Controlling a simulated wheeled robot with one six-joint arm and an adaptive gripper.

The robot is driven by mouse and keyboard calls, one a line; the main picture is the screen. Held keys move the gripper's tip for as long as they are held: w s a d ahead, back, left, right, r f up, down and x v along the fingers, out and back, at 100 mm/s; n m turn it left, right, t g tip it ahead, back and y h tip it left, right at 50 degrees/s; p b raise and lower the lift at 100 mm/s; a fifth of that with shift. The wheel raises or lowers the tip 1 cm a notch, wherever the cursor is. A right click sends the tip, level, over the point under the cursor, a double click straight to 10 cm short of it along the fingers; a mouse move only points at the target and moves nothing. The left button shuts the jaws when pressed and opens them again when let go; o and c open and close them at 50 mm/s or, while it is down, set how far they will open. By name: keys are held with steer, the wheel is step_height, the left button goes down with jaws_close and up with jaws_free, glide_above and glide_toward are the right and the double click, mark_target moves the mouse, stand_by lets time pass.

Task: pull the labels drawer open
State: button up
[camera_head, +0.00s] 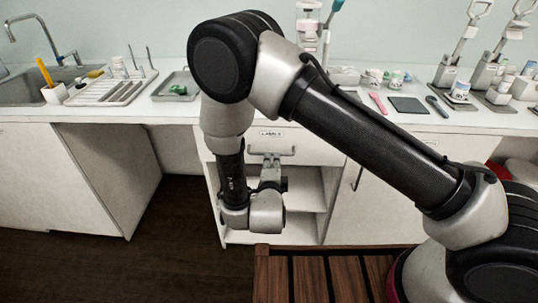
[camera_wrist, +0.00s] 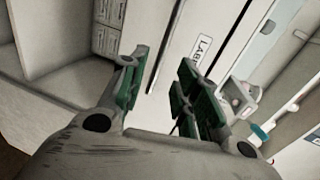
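The labels drawer (camera_head: 310,151) is a white drawer front under the counter, with a small "LABELS" tag (camera_head: 271,133). It looks shut, flush with the cabinet. Its grey bar handle (camera_head: 288,152) shows just above my gripper (camera_head: 270,165), which partly covers it. In the wrist view, my gripper (camera_wrist: 158,72) has its two green-padded fingers apart, facing the white drawer front. The tag (camera_wrist: 203,50) shows tilted beyond the right finger.
An open shelf (camera_head: 300,188) lies below the drawer, with a cabinet door (camera_head: 375,205) to its right. A grey tray (camera_head: 160,91), a dish rack (camera_head: 112,90) and several tools stand on the counter. The floor to the left is clear.

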steer(key=x, duration=0.8)
steer(key=shift+a+r, duration=0.1)
steer(key=shift+c, duration=0.2)
jaws_close()
